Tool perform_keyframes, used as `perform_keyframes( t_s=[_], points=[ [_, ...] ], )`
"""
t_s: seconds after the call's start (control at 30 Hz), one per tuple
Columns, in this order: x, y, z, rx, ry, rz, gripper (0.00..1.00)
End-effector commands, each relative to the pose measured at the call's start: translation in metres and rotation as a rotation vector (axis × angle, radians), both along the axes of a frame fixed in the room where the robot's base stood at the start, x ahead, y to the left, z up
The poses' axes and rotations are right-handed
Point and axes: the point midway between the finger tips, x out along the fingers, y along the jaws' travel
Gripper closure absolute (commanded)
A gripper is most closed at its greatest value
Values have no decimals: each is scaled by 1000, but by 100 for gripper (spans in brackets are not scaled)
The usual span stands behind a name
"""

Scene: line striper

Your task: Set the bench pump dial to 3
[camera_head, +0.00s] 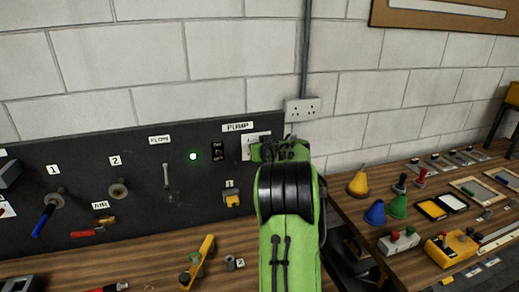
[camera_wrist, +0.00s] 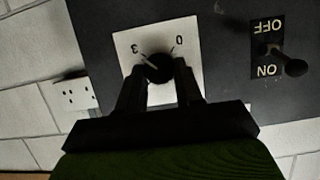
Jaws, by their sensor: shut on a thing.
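The bench pump dial is a black knob (camera_wrist: 158,70) on a white plate (camera_wrist: 128,42), upside down in the wrist view. The plate shows a 3 on the left and a 0 on the right. A short pale line at the knob's upper left points toward the 3; I cannot tell whether it lies exactly on that mark. My gripper (camera_wrist: 158,82) is shut on the knob, one finger on each side. In the head view the white plate (camera_head: 254,138) shows under the PUMP label (camera_head: 237,127), but my arm hides the knob and fingertips.
A black ON/OFF switch (camera_wrist: 285,60) is beside the dial plate. A green light (camera_head: 193,156) glows on the dark panel (camera_head: 135,160). A wall socket (camera_head: 302,109) is to the right. Coloured cones and control boxes (camera_head: 452,246) stand on the right bench.

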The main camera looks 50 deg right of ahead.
Motion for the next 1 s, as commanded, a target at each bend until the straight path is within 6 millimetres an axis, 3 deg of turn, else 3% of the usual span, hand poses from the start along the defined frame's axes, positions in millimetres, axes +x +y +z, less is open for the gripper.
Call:
perform_keyframes(
  t_s=[0.03, 0.07, 0.23, 0.57, 1.0],
  points=[
    [-1, 1, -6, 10, 11, 0, 95],
    [-1, 1, -6, 10, 11, 0, 63],
    [0, 0, -4, 6, 7, 0, 39],
    [-6, 3, 1, 2, 2, -1, 39],
    [-99, 54, 44, 2, 0, -2, 39]
  ],
)
